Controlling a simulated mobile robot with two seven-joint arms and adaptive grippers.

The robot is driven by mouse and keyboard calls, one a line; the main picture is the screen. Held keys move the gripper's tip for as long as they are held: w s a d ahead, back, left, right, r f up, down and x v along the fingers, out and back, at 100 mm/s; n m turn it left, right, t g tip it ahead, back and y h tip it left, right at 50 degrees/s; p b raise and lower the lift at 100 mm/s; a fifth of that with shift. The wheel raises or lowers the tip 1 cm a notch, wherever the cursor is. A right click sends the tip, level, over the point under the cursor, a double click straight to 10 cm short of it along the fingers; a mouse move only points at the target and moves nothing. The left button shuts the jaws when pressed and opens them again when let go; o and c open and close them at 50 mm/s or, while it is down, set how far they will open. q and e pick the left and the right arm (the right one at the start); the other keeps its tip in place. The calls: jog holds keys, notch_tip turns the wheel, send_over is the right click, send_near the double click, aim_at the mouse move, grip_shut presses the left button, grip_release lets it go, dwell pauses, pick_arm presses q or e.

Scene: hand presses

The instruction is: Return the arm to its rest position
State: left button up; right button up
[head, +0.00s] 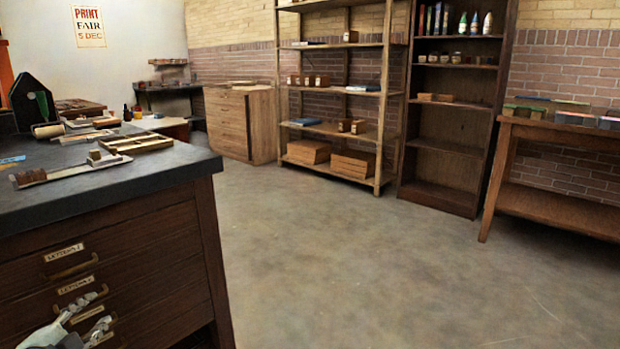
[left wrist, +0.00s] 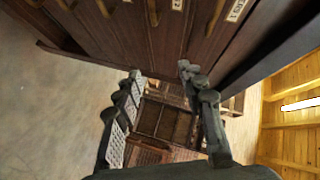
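My left gripper (head: 95,313) is at the bottom left of the head view, in front of the dark wooden drawer cabinet (head: 150,262). Its two fingers are spread apart. In the left wrist view the left gripper (left wrist: 160,72) is open, with nothing between its fingertips. The drawer fronts (left wrist: 175,40) with labels and handles fill the top of that view, beyond the fingertips. I cannot tell whether a finger touches a handle. The upper labelled drawers look shut in the head view. My right gripper is in neither view.
The cabinet's dark worktop (head: 180,165) holds a wooden tray (head: 137,143), a composing-stick-like piece (head: 70,172) and other small items. Open concrete floor (head: 350,260) lies to the right. Shelves (head: 335,130), a dark bookcase (head: 450,125) and a wooden bench (head: 560,205) stand along the far wall.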

pick_arm(q)
jog(key=s+d+f+n+g+y, duration=0.25)
jog(key=s+f+n+g, duration=0.35)
jog(key=f, duration=0.6)
jog(key=s+d+f+n+g+h, duration=0.1)
jog(key=s+d+f+n+g, duration=0.1)
jog(key=s+d+f, duration=0.4)
jog(key=s+d+f+n+g+h, duration=0.2)
jog(key=s+d+f+g, duration=0.2)
jog(key=s, duration=0.9)
jog(key=d+f, duration=0.3)
jog(key=d, duration=0.2)
jog(key=shift+s+d+f+p, duration=0.2)
jog(key=shift+d+p, duration=0.05)
jog(key=shift+p, duration=0.15)
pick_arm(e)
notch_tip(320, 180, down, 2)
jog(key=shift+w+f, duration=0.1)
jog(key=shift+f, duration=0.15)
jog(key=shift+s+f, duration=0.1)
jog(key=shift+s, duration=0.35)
pick_arm(q)
jog(key=shift+a, duration=0.1)
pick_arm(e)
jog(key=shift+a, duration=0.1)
